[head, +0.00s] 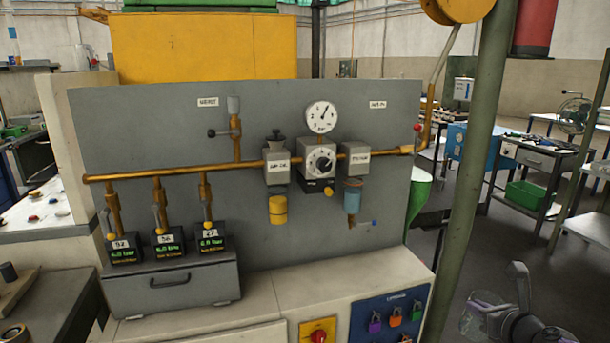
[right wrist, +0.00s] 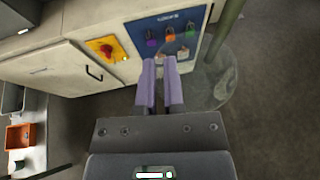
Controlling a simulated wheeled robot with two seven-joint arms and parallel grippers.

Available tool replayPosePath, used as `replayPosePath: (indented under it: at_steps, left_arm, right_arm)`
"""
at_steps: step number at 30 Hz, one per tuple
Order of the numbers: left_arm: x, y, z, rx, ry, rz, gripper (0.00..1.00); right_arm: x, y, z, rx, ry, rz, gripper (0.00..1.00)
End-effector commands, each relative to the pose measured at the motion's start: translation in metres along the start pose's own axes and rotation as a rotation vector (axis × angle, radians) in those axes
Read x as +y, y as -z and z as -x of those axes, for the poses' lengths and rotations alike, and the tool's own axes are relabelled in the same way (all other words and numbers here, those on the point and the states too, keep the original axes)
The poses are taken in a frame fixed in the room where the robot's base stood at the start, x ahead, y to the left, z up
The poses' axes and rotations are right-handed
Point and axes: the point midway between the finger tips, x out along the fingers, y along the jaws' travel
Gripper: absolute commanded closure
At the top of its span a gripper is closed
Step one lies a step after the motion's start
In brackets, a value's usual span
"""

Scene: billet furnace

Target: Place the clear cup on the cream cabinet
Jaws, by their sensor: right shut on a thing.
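The clear cup (head: 473,323) is see-through and hard to make out at the bottom right of the head view. My right gripper (head: 490,300) is shut on it. In the right wrist view the cup (right wrist: 212,90) shows faintly around and to the right of the purple fingers (right wrist: 162,72). The cup hangs over the floor, to the right of the cream cabinet (head: 262,303). The cabinet's front (right wrist: 75,52) fills the upper left of the right wrist view. My left gripper is out of view.
A grey panel (head: 150,130) with brass pipes and a gauge rises behind the cabinet top. A grey drawer box (head: 180,285) stands on its left part. The top's right part looks clear. A green post (head: 470,190) stands just right of the cabinet.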

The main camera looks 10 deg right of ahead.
Motion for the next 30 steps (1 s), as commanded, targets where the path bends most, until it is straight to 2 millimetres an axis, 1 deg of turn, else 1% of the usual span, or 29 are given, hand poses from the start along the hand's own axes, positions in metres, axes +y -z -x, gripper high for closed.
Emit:
replayPosePath:
  at_steps: [1, 5, 8, 9, 11, 12, 14, 15, 17, 18, 20, 21, 25, 27, 30]
  left_arm:
    - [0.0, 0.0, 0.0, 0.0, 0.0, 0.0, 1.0]
    - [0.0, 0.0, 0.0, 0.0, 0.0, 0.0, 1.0]
    - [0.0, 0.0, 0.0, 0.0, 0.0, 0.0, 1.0]
    - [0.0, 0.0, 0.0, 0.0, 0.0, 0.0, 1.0]
    - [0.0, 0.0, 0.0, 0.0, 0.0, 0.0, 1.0]
    - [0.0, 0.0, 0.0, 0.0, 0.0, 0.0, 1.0]
    - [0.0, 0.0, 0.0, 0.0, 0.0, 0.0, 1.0]
    - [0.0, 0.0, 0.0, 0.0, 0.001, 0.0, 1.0]
    - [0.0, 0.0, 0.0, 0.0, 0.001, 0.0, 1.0]
    - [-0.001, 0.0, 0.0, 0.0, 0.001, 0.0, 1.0]
    - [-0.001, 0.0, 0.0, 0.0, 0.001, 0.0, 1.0]
    - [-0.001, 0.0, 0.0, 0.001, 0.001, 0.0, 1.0]
    - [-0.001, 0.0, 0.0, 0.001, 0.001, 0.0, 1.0]
    - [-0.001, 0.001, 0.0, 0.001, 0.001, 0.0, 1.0]
    - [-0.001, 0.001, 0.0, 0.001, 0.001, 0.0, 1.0]
  right_arm:
    - [0.009, -0.004, -0.001, -0.001, -0.029, 0.014, 1.0]
    - [0.034, -0.013, -0.001, 0.0, -0.111, 0.048, 1.0]
    - [0.058, -0.022, 0.002, 0.0, -0.193, 0.081, 1.0]
    - [0.072, -0.026, 0.004, -0.001, -0.239, 0.099, 1.0]
    - [0.093, -0.033, 0.009, -0.001, -0.311, 0.129, 1.0]
    - [0.107, -0.038, 0.014, -0.001, -0.362, 0.15, 1.0]
    - [0.129, -0.044, 0.023, -0.002, -0.442, 0.185, 1.0]
    - [0.145, -0.048, 0.03, -0.002, -0.5, 0.209, 1.0]
    - [0.167, -0.052, 0.044, -0.002, -0.587, 0.247, 1.0]
    - [0.181, -0.055, 0.055, -0.003, -0.646, 0.272, 1.0]
    - [0.201, -0.056, 0.072, -0.002, -0.729, 0.309, 1.0]
    - [0.212, -0.055, 0.084, -0.001, -0.78, 0.33, 1.0]
    - [0.236, -0.049, 0.119, 0.001, -0.904, 0.382, 1.0]
    - [0.243, -0.044, 0.136, 0.001, -0.947, 0.401, 1.0]
    - [0.247, -0.038, 0.156, 0.003, -0.983, 0.415, 1.0]
